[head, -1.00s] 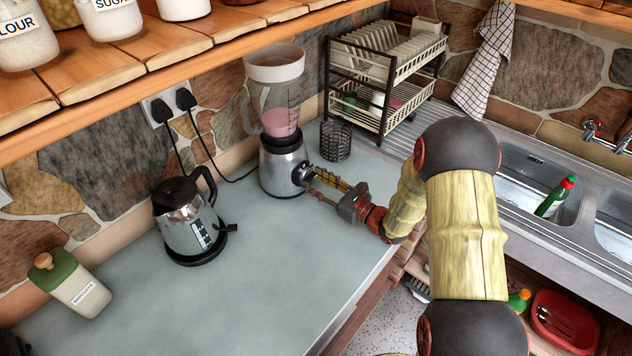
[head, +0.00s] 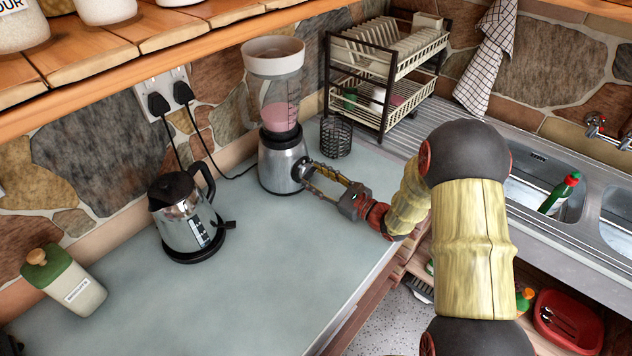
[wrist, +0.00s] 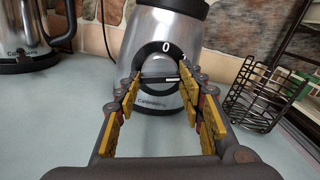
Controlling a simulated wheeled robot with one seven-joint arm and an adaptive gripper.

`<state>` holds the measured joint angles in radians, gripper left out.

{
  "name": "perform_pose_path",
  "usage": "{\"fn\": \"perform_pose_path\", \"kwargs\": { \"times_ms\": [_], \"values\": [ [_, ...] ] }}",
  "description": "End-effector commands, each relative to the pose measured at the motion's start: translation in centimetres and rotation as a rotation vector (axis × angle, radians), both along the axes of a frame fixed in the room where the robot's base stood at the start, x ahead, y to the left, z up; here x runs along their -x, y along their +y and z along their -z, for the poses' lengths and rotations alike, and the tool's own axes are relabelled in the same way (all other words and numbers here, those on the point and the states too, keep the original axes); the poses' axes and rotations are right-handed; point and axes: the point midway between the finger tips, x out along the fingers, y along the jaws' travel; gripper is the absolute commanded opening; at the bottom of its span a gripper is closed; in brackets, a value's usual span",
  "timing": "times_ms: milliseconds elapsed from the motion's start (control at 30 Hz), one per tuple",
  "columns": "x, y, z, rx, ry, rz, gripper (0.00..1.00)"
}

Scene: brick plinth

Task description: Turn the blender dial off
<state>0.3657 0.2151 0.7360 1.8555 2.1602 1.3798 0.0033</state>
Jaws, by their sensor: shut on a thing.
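The blender (head: 284,160) stands on the grey counter, with a steel base, a clear jug holding pink liquid and a pale top. My gripper (head: 311,174) reaches the front of the base from the right. In the wrist view, my gripper (wrist: 160,82) has its fingers on either side of the dial and is shut on it. The fingertips partly cover the dial's sides.
A steel kettle (head: 187,218) stands left of the blender. A black wire basket (head: 336,138) and a dish rack (head: 380,75) are close on the right. A wooden shelf (head: 150,45) overhangs the back. The front counter is clear.

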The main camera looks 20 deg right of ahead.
Motion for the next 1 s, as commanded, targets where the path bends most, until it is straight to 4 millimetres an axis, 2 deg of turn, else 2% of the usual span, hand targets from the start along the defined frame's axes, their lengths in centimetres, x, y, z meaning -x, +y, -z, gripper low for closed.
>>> {"fn": "perform_pose_path", "kwargs": {
  "times_ms": [1000],
  "values": [
    [0.06,0.03,0.31,0.798,-0.533,-0.001,0.14]
  ]
}}
